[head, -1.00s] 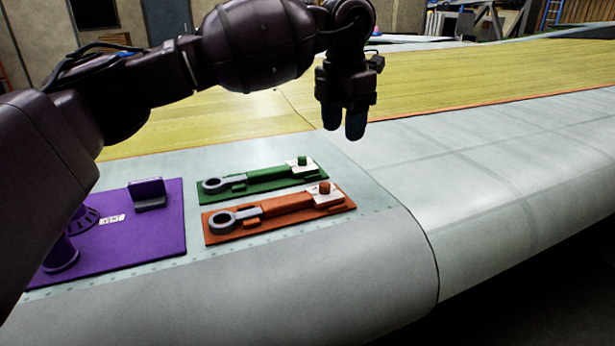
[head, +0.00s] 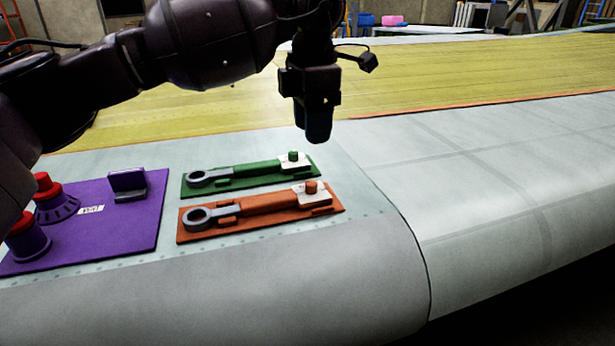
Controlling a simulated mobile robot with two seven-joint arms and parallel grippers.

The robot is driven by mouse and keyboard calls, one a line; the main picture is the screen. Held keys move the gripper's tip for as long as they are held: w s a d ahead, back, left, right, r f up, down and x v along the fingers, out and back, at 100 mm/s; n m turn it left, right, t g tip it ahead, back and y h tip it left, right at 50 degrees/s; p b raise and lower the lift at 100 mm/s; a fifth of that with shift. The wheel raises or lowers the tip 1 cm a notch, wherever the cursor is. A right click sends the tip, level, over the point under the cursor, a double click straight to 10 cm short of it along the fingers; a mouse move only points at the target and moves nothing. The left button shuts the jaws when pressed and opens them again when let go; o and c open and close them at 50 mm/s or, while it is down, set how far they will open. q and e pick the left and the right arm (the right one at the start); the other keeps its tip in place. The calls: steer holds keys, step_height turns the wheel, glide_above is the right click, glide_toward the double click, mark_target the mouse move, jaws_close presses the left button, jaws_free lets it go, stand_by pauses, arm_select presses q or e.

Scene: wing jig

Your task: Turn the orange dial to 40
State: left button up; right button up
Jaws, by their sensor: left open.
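An orange tool board (head: 262,222) lies on the pale wing skin, with a grey ring at its left end. An orange dial (head: 311,187) stands up on a white marked plate at its right end; the marks are too small to read. My left gripper (head: 315,137) is open and points down, with its fingers overlapping in this view. It appears above and beyond the orange dial, apart from it, and holds nothing visible. My right gripper is not in view.
A similar green board (head: 232,180) with a green knob (head: 293,155) lies just behind the orange one. A purple board (head: 120,232) with red-topped knobs (head: 42,182) lies to the left. The wing surface (head: 490,185) on the right is clear.

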mark_target(311, 182)
arm_select(q)
step_height(311, 182, down, 4)
step_height(311, 182, down, 5)
steer(key=shift+b, duration=0.35)
steer(key=shift+f, duration=0.75)
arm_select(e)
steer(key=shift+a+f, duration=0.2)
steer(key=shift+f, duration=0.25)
